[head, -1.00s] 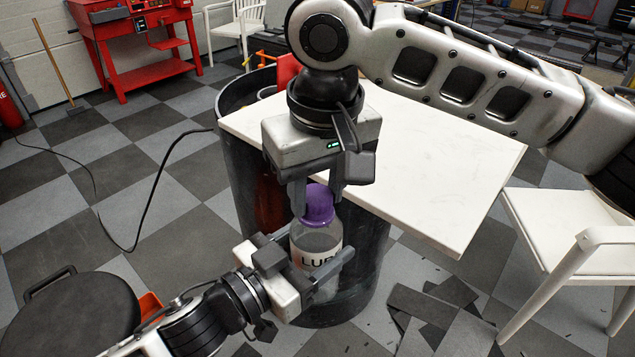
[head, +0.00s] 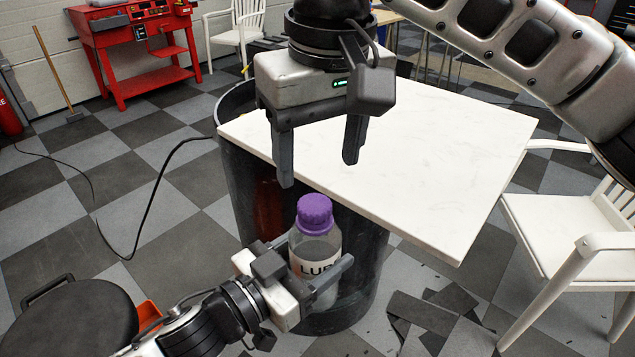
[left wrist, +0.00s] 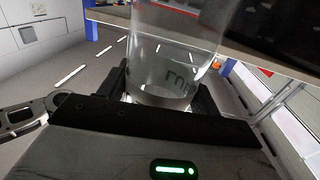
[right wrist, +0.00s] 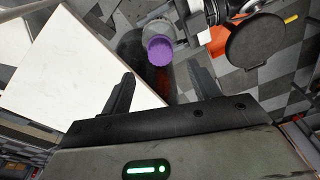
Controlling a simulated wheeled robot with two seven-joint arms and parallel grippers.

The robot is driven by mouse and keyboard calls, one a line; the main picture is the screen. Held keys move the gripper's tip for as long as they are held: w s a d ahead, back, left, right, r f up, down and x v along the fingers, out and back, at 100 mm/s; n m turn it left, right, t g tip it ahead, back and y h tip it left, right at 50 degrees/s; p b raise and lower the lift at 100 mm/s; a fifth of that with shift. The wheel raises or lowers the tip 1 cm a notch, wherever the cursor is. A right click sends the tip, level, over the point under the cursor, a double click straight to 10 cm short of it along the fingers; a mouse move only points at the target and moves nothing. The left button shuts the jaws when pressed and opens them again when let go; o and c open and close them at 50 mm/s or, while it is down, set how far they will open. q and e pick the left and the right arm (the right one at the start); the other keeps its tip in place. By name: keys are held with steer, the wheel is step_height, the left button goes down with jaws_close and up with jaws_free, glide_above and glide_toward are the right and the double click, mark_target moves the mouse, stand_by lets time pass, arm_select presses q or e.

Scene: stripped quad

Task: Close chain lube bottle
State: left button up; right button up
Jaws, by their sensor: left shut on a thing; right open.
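The chain lube bottle (head: 315,248) is clear with a white label reading "LUB" and stands about upright. Its purple cap (head: 315,212) sits on the bottle's neck. My left gripper (head: 318,283) is shut around the bottle's body and holds it in front of the table. The bottle body also shows between the fingers in the left wrist view (left wrist: 165,65). My right gripper (head: 320,165) is open and empty, above the cap and apart from it. The right wrist view shows the purple cap (right wrist: 161,51) beyond the open fingers. How tightly the cap is seated cannot be told.
A white tabletop (head: 400,160) lies behind the bottle, over a dark drum (head: 245,185). A white chair (head: 570,220) stands at right, and a dark round stool (head: 80,318) at lower left. A red machine stand (head: 135,55) is far back.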

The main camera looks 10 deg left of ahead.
steer(key=shift+s+d+r, duration=0.1)
steer(key=shift+s+r, duration=0.05)
steer(key=shift+r, duration=1)
steer(key=shift+s+d+r, duration=0.1)
steer(key=shift+r, duration=1.05)
